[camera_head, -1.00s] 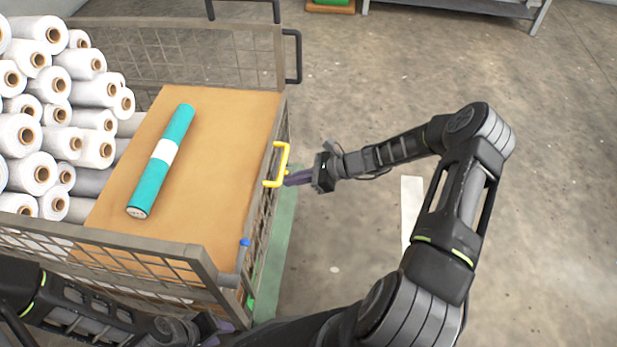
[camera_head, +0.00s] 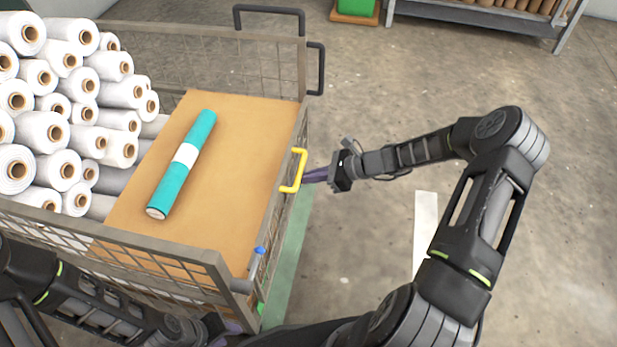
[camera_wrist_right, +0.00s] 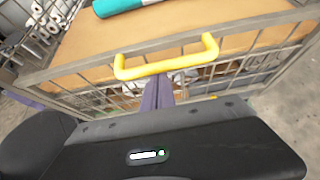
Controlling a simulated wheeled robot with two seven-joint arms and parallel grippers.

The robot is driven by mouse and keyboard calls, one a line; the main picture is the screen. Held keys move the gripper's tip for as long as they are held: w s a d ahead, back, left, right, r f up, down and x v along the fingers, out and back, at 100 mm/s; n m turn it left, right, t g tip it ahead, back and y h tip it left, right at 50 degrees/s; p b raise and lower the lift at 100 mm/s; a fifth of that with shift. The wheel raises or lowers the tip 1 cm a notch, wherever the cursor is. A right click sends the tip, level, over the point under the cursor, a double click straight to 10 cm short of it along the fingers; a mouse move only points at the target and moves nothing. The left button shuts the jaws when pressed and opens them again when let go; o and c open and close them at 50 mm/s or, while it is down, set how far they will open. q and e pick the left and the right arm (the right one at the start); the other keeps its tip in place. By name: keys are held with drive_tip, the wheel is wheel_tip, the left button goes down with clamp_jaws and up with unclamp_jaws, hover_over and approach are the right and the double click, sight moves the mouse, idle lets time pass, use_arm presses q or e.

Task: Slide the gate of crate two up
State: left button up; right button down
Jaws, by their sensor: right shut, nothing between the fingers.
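A mesh crate has a gate (camera_wrist_right: 255,52) of grey bars on its right side, with a yellow handle (camera_head: 299,170) at its top. The yellow handle also shows in the right wrist view (camera_wrist_right: 165,66). My right gripper (camera_head: 310,176) is outside the gate beside the handle; in the wrist view its purple fingers (camera_wrist_right: 158,92) are shut and empty, just below the handle bar. I cannot tell whether they touch it. My left gripper (camera_head: 225,330) is at the bottom edge by the crate's near corner, mostly hidden by my arm.
A teal roll (camera_head: 182,163) with a white band lies on the crate's brown board (camera_head: 245,185). Many white rolls (camera_head: 65,130) are stacked at the left. A blue-tipped latch (camera_head: 258,252) is at the near corner. Open floor (camera_head: 385,105) lies to the right.

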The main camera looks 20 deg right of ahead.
wheel_tip(320, 180, up, 19)
drive_tip(key=p, duration=1.2)
drive_tip(key=shift+w+a, duration=0.25)
drive_tip(key=shift+r, duration=0.1)
wheel_tip(320, 180, down, 5)
drive_tip(key=b, duration=0.4)
drive_tip(key=p+v, duration=0.1)
drive_tip(key=v, duration=1)
drive_tip(key=shift+s+d, duration=0.2)
drive_tip(key=shift+d, duration=0.05)
